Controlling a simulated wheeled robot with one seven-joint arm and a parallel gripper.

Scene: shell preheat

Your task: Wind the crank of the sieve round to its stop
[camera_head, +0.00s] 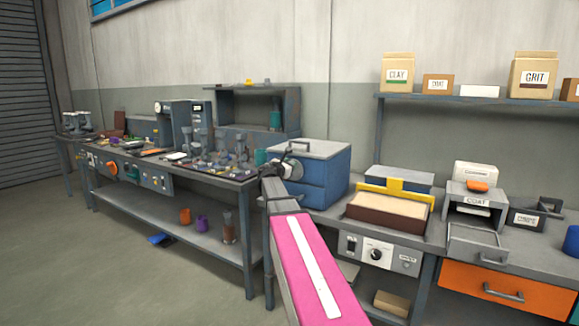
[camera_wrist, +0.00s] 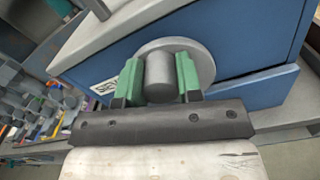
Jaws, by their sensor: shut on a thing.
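The sieve is a blue box (camera_head: 325,180) with a grey lid (camera_head: 318,149), standing on the right bench. In the wrist view its blue side (camera_wrist: 245,40) fills the upper right, with part of a label at the left. A round grey crank disc (camera_wrist: 203,62) is on that side, and a grey cylindrical crank handle (camera_wrist: 159,72) points toward the camera. My gripper (camera_wrist: 159,84) has its two green fingers on either side of the handle, shut on it. In the head view my gripper (camera_head: 283,168) is at the sieve's left side, and my wrist partly hides the crank.
A cluttered bench (camera_head: 232,182) runs left of the sieve. A brown tray (camera_head: 390,212) and a grey drawer unit (camera_head: 475,220) stand to the right. A shelf (camera_head: 465,98) with boxes is above. The floor (camera_head: 110,260) at front left is mostly clear.

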